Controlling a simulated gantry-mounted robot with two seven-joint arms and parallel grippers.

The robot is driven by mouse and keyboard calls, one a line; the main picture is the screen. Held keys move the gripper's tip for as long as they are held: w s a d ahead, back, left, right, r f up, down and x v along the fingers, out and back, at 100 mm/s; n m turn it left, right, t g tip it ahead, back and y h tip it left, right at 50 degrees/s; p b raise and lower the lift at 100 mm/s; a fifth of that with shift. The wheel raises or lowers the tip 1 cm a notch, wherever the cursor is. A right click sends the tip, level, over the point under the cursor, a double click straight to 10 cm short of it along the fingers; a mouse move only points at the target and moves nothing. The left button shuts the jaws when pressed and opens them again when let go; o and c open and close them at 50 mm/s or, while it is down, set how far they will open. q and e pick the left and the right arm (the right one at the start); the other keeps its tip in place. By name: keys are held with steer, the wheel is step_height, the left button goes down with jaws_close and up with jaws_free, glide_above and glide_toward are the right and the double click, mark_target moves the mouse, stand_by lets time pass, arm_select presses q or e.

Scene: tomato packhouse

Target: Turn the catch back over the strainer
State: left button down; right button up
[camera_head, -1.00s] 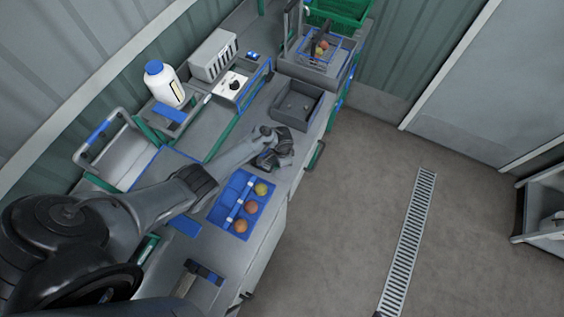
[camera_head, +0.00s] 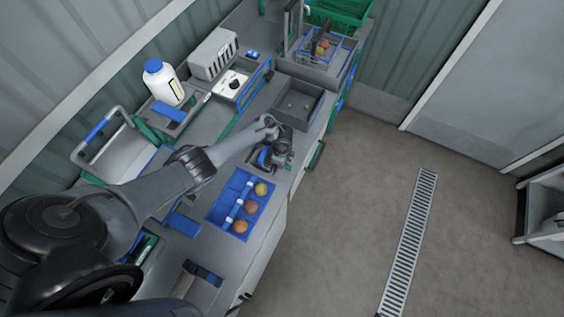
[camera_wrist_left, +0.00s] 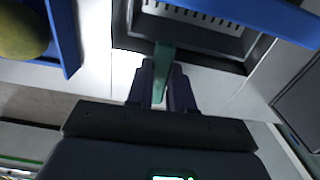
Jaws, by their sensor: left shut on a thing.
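The green catch (camera_wrist_left: 164,58) is a narrow bar in the left wrist view. My left gripper (camera_wrist_left: 160,92) is shut on its near end. The catch's far end reaches the near rim of a dark grey basin, just short of the strainer's holes. The strainer (camera_wrist_left: 205,18) is a pale plate with rows of slots inside the basin. In the head view my left gripper (camera_head: 273,158) is low at the bench's front edge, and the arm hides the catch and most of the strainer. My right gripper is not in view.
A blue divided tray (camera_head: 222,208) with several tomatoes lies close beside the gripper; its blue wall (camera_wrist_left: 64,38) shows in the wrist view. A blue bar (camera_wrist_left: 250,14) crosses above the strainer. A grey bin (camera_head: 318,108) stands just beyond on the bench.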

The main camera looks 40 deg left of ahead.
arm_select(q)
steer(key=shift+m, duration=0.3)
steer(key=c, duration=1)
jaws_free()
steer(key=shift+r, duration=0.55)
step_height(320, 180, up, 10)
steer(key=p, duration=0.3)
steer(key=shift+f, duration=0.15)
